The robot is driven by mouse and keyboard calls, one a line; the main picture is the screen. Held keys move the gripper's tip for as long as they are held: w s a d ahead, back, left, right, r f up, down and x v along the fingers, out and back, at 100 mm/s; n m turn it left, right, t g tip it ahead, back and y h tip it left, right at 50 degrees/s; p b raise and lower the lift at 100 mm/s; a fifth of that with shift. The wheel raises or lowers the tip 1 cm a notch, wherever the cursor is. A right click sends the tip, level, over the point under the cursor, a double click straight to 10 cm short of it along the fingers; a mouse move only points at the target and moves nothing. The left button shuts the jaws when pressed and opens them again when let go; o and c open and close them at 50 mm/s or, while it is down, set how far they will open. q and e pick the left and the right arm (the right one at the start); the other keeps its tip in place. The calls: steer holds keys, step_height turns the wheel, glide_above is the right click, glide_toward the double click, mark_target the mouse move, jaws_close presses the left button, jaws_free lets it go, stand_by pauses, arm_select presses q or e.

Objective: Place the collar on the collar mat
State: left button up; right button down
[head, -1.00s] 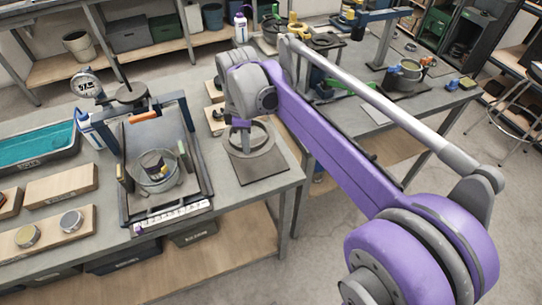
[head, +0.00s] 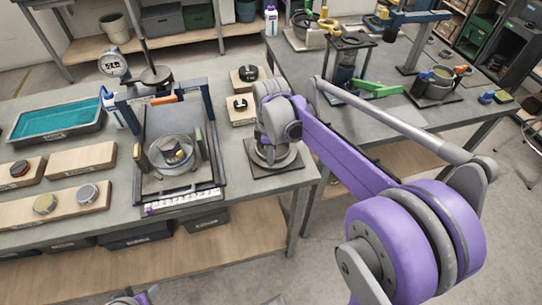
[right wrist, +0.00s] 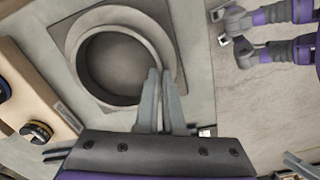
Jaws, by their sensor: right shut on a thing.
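The collar (right wrist: 168,38), a grey ring, is over the square dark collar mat (right wrist: 73,14) in the right wrist view. In the head view the collar (head: 285,161) is partly hidden behind my right wrist, and the mat (head: 270,174) shows around it near the bench's right end. My right gripper (right wrist: 160,74) is shut on the collar's near wall, one finger to each side. The collar looks level and roughly centred; I cannot tell whether it touches the mat. A bit of purple and grey at the bottom left of the head view is likely my left arm (head: 132,298); its jaws are not clear.
Left of the mat stands a dark-framed press tray (head: 178,196) with a pot (head: 172,166) in it. Wooden blocks with small round parts (head: 243,77) lie behind the mat. The bench's front edge is close to the mat. A second bench (head: 400,126) stands at the right.

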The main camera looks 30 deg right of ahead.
steer(key=shift+f, duration=0.2)
steer(key=shift+f, duration=0.2)
steer(key=c, duration=1)
jaws_free()
steer(key=shift+c, duration=0.2)
steer(key=shift+r, duration=0.15)
steer(key=shift+r, duration=0.4)
step_height(320, 180, up, 10)
steer(key=r+p, duration=0.1)
steer(key=s+a+f+m+t, duration=0.2)
steer(key=s+f+m, duration=0.3)
steer(key=s, duration=0.4)
steer(key=s+a+f+m+t, duration=0.3)
steer(key=s+a+f+m, duration=0.2)
steer(key=s+f, duration=0.3)
steer(key=shift+s+a+f+m, duration=0.25)
steer(key=shift+s+m, duration=0.15)
steer(key=shift+s, duration=0.3)
